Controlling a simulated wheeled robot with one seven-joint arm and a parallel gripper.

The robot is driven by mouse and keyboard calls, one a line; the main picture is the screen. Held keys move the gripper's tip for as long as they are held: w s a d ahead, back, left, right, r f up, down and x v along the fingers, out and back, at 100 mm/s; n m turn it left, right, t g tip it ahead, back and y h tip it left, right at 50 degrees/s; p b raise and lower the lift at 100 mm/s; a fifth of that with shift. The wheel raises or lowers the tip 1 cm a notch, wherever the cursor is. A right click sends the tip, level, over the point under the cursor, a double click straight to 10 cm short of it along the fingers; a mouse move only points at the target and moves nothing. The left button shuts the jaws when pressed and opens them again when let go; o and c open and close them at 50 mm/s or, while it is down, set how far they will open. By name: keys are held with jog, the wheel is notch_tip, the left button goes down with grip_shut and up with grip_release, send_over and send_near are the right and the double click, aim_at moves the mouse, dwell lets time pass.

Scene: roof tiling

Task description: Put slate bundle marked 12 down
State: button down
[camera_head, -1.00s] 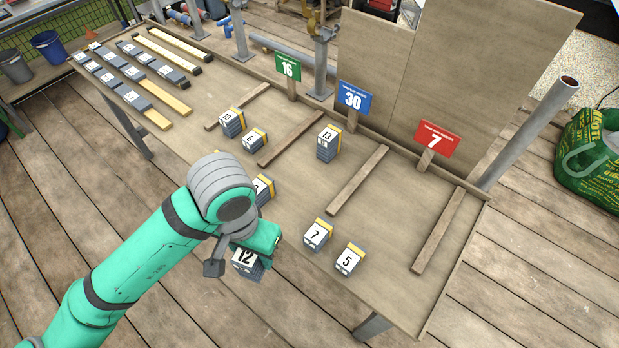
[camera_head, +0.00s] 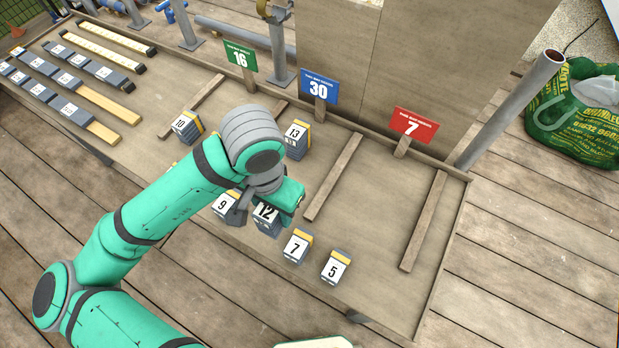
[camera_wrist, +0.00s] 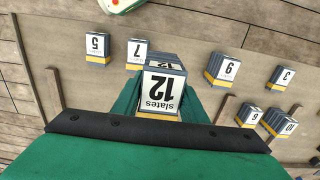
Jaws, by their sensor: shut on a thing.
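The slate bundle marked 12 (camera_head: 267,217) is a dark block with a white label and a yellow band. My gripper (camera_head: 281,202) is shut on it in the head view, between the bundles marked 9 and 7. In the wrist view the bundle marked 12 (camera_wrist: 161,92) is between the jaws, its label upside down. A second, smaller 12 shows right behind it; I cannot tell how it is stacked. Whether the held bundle touches the table is hidden.
Signs 16 (camera_head: 240,57), 30 (camera_head: 319,88) and 7 (camera_head: 413,126) line the back, with wooden strips (camera_head: 333,177) between areas. Clear table lies right of the strip.

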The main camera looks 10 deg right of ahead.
jog(key=shift+w+d, duration=0.2)
jog(key=shift+w, duration=0.15)
jog(key=w+d+f, duration=0.1)
jog(key=w+f, duration=0.2)
jog(key=w, duration=0.1)
jog(key=w+d+f, duration=0.1)
jog(key=w+f, duration=0.2)
jog(key=w, duration=0.1)
jog(key=w+d+f, duration=0.2)
jog(key=w+f, duration=0.1)
jog(key=w, duration=0.1)
jog(key=shift+w+d, duration=0.1)
jog(key=shift+w, duration=0.3)
jog(key=shift+w+f, duration=0.2)
jog(key=f, duration=0.3)
jog(key=shift+w, duration=0.25)
jog(key=shift+f, duration=0.3)
jog(key=shift+s+d, duration=0.1)
jog(key=shift+s, duration=0.05)
jog(key=shift+f, duration=0.1)
